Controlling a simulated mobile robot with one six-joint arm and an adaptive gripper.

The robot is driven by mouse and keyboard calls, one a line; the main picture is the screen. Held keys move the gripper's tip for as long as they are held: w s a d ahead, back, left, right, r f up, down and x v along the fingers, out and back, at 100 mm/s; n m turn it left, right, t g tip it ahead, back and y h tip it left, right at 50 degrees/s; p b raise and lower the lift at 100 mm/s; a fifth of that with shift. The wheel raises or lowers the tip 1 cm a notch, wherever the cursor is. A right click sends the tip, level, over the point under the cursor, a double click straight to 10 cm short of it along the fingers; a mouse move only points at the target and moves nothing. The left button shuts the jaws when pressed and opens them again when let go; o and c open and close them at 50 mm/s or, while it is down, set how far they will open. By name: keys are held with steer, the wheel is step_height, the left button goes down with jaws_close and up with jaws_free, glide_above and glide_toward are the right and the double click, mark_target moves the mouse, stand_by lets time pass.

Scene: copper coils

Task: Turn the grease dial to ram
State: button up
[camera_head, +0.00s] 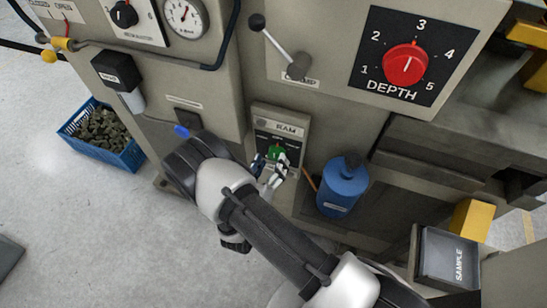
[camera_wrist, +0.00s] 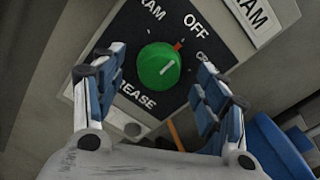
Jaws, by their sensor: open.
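The grease dial is a green round knob (camera_wrist: 159,66) on a black plate (camera_wrist: 128,38) marked RAM, OFF, a partly hidden word starting CR, and GREASE. In the head view the knob (camera_head: 276,152) sits low on the machine's front, under a RAM label. My gripper (camera_head: 270,166) is open and empty right in front of it. In the wrist view my gripper's blue-padded fingers (camera_wrist: 160,72) stand on either side of the knob, with gaps visible. Whether they reach around it is unclear.
A blue bottle (camera_head: 343,187) stands close to the right of the dial. A lever (camera_head: 281,47) and the red DEPTH dial (camera_head: 404,64) are above. A blue crate of dark pieces (camera_head: 128,160) is on the floor at left. A SAMPLE box (camera_head: 449,258) is at lower right.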

steer(key=shift+x, duration=1.45)
steer(key=shift+c, duration=0.2)
steer(key=c, duration=1)
steer(key=shift+n, duration=0.4)
steer(key=n, duration=0.5)
steer(key=shift+a+f, duration=0.1)
steer(key=n, duration=0.6)
steer(key=shift+f+b, duration=0.1)
steer(key=shift+b, duration=0.2)
